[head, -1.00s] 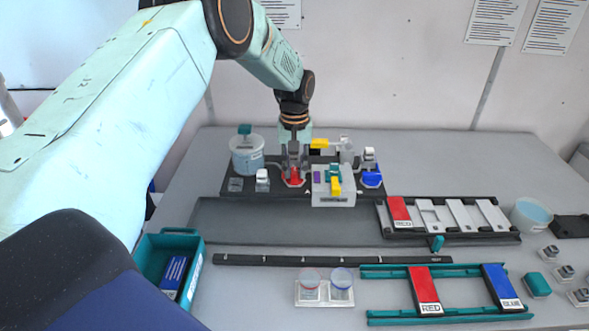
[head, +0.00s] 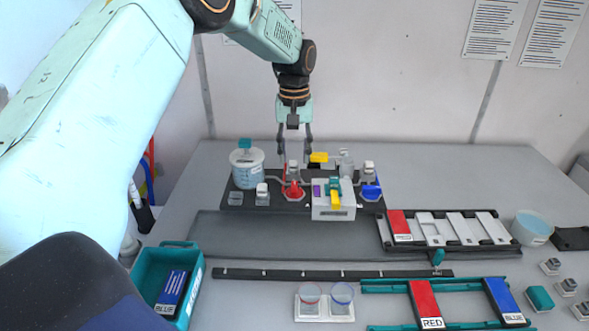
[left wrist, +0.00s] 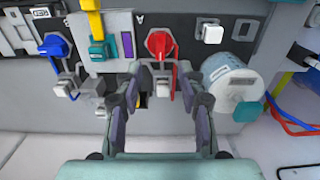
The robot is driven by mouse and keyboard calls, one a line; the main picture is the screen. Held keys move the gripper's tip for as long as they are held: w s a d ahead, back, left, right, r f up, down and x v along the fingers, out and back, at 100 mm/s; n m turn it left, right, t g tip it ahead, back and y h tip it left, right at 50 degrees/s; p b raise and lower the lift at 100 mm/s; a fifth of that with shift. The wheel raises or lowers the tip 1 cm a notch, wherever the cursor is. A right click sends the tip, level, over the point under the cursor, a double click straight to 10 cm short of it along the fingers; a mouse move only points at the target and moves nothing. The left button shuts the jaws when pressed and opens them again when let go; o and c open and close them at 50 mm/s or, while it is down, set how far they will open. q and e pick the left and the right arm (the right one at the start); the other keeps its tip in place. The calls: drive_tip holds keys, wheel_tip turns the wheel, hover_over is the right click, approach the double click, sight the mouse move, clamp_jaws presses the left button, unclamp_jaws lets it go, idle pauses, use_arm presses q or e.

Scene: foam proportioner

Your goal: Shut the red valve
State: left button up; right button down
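The red valve (head: 293,189) stands on the dark base plate of the foam proportioner, left of the pale box. A pale grey block (head: 293,167) shows just behind it. In the left wrist view, the red valve (left wrist: 161,43) lies ahead between my fingers, with a rounded red handle. My left gripper (head: 295,154) is open and empty, above and behind the valve; in the left wrist view its fingers (left wrist: 160,82) are spread with clear space around the valve. I cannot tell the valve's setting. My right gripper is not in view.
A blue valve (head: 371,191) and a yellow and teal lever on the pale box (head: 334,211) stand to the right. A teal bin (head: 198,284) is at front left. The grey tray (head: 290,235) in front is empty.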

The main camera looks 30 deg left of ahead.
use_arm(q)
drive_tip(key=shift+w+r, duration=0.1)
drive_tip(key=shift+r, duration=1.15)
drive_tip(key=shift+f, duration=0.1)
